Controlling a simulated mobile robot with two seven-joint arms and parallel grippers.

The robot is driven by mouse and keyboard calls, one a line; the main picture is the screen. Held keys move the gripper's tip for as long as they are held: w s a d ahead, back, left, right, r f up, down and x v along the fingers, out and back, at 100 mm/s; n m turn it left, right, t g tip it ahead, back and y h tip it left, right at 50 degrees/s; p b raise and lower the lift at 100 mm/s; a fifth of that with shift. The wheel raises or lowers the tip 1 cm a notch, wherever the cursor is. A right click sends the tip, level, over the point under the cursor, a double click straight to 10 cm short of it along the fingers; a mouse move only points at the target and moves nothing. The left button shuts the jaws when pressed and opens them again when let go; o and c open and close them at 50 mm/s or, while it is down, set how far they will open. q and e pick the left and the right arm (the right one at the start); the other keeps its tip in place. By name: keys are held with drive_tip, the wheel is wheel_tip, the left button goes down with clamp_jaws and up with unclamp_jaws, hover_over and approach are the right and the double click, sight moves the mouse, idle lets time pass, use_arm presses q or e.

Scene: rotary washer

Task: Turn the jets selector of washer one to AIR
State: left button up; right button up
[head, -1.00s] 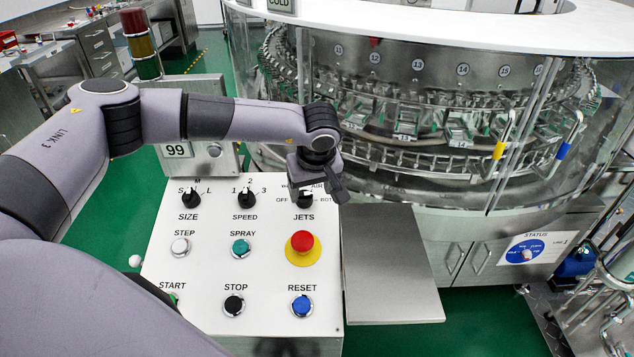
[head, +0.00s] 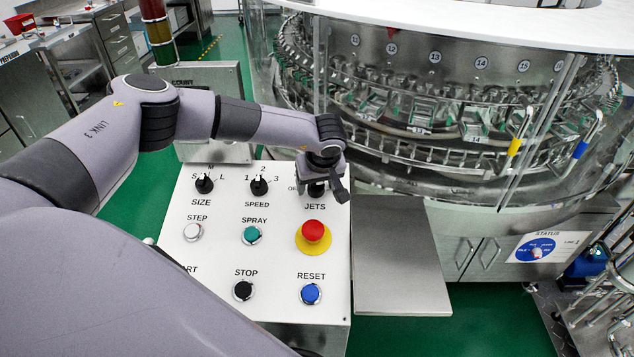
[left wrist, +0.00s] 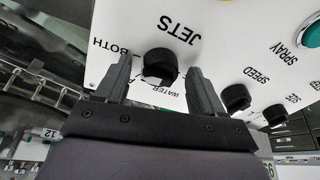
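The JETS selector is a black knob (head: 316,190) at the top right of the white control panel (head: 215,270), largely hidden by my left gripper in the head view. In the left wrist view the knob (left wrist: 160,64) shows upside down, with the JETS, BOTH and WATER labels near it. I cannot read AIR there or tell where the knob points. My left gripper (head: 330,188) is over the knob. In the left wrist view its two fingers (left wrist: 160,88) are apart, one on each side of the knob, with gaps visible. My right gripper is not in view.
The SIZE knob (head: 204,184) and SPEED knob (head: 259,186) are left of JETS. A red emergency button (head: 313,231) sits just below it, with several push buttons around. A metal shelf (head: 400,255) is right of the panel. The glazed rotary washer (head: 440,90) stands behind.

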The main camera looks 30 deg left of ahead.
use_arm(q)
drive_tip(key=c, duration=1)
drive_tip(key=shift+n, duration=0.4)
drive_tip(key=n+b, duration=0.1)
drive_tip(key=n, duration=0.3)
drive_tip(key=shift+f+n+g, duration=0.1)
drive_tip(key=shift+n+g, duration=0.3)
drive_tip(key=n+b, duration=0.1)
drive_tip(key=n, duration=0.4)
drive_tip(key=shift+w+g, duration=0.1)
drive_tip(key=shift+g, duration=0.3)
drive_tip(key=shift+n+b, duration=0.3)
drive_tip(key=shift+n, duration=0.1)
drive_tip(key=o, duration=1.1)
drive_tip(key=shift+c, duration=0.2)
